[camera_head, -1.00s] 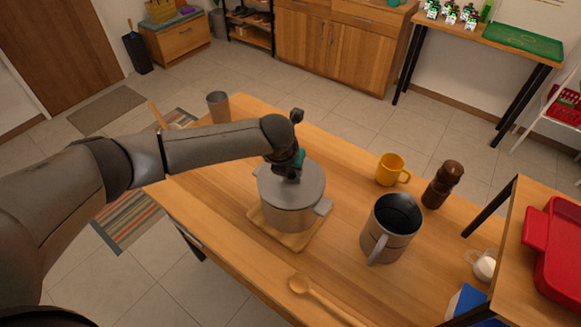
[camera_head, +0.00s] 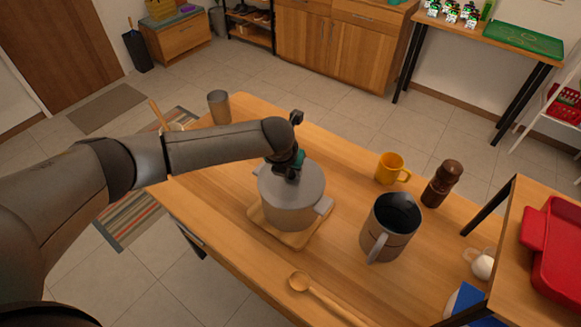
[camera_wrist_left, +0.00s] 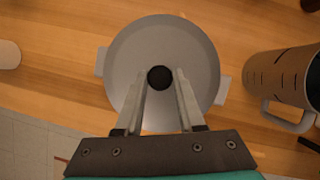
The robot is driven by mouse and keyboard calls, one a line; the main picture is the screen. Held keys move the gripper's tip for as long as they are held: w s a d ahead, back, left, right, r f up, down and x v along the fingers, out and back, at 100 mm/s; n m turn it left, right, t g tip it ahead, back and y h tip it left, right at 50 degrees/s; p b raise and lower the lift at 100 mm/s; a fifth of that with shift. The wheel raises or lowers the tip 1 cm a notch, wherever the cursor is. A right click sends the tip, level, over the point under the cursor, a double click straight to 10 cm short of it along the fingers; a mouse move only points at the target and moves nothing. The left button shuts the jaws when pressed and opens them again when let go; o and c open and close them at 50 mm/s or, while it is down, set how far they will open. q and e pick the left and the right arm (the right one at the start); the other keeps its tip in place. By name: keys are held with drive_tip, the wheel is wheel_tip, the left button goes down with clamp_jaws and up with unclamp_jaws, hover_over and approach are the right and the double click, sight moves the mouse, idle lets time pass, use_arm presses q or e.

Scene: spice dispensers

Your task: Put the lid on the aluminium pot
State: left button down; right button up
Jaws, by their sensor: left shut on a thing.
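The aluminium pot (camera_head: 285,210) stands on a wooden board on the table, with a grey handle on each side. The flat grey round lid (camera_head: 311,183) lies over the pot's mouth, level, with no gap that I can make out. In the left wrist view the lid (camera_wrist_left: 188,45) looks centred between the pot handles. My left gripper (camera_head: 290,173) comes down from above; its fingers (camera_wrist_left: 160,80) are shut on the lid's dark round knob (camera_wrist_left: 160,77). The pot's inside is hidden by the lid. My right gripper is not in view.
A large grey mug (camera_head: 385,240) stands right of the pot, with a yellow cup (camera_head: 391,169) and a brown pepper mill (camera_head: 442,184) beyond. A wooden spoon (camera_head: 322,297) lies in front. A grey tumbler (camera_head: 218,107) stands at the far left. The wooden board (camera_head: 298,239) juts out below the pot.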

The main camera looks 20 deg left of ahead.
sight(291, 172)
use_arm(q)
drive_tip(key=shift+f, duration=0.2)
unclamp_jaws()
idle(0.6)
drive_tip(key=shift+r, duration=0.15)
wheel_tip(291, 172, up, 7)
drive_tip(key=p, duration=0.7)
drive_tip(key=shift+p, duration=0.4)
drive_tip(key=shift+d, duration=0.1)
